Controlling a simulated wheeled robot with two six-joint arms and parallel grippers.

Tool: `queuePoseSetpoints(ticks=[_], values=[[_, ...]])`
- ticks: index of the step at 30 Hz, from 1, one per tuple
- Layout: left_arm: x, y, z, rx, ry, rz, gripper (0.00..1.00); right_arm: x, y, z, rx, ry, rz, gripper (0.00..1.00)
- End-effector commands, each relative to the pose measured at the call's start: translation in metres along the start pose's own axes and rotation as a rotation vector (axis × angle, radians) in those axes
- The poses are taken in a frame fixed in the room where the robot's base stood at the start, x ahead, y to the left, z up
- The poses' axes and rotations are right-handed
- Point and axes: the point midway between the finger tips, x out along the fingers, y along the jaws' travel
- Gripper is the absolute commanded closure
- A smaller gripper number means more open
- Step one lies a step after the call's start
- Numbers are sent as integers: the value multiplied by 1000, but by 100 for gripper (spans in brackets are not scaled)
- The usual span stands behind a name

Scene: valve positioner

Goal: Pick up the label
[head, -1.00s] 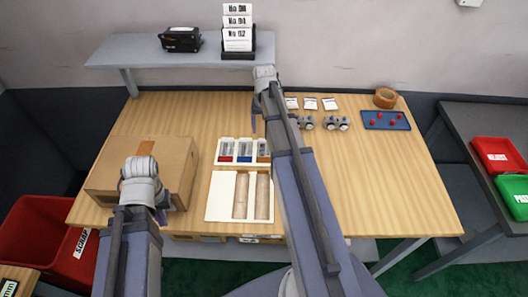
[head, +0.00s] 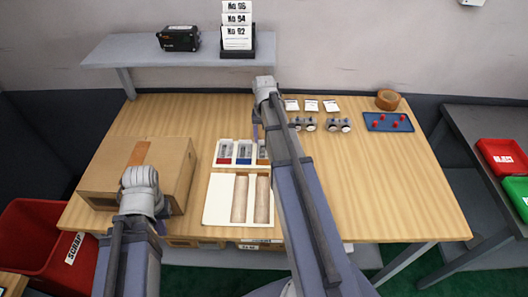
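White numbered cards (head: 237,27) stand in a black holder on the shelf. My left gripper (head: 160,225) is over the front of the cardboard box, mostly hidden by its wrist. My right gripper (head: 256,131) is left of the white labels, largely behind its arm. Neither grip's opening shows clearly, and no label is seen in either.
Metal fittings (head: 338,125), a blue tray (head: 372,122) and tape (head: 388,99) are behind right. The table's front right is clear.

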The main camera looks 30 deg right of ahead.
Motion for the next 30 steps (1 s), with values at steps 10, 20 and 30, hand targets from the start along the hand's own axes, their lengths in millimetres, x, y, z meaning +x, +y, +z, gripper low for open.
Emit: queuePoseSetpoints(ticks=[10, 20, 30], values=[[0, 0, 0, 0, 0, 0, 100, 0, 0, 0, 0, 0, 0, 93], [-12, -1, 1, 0, 0, 0, 100, -13, 0, 0, 0, 0, 0, 93], [-60, -6, 4, 0, 0, 0, 100, -60, 0, 0, 0, 0, 0, 93]])
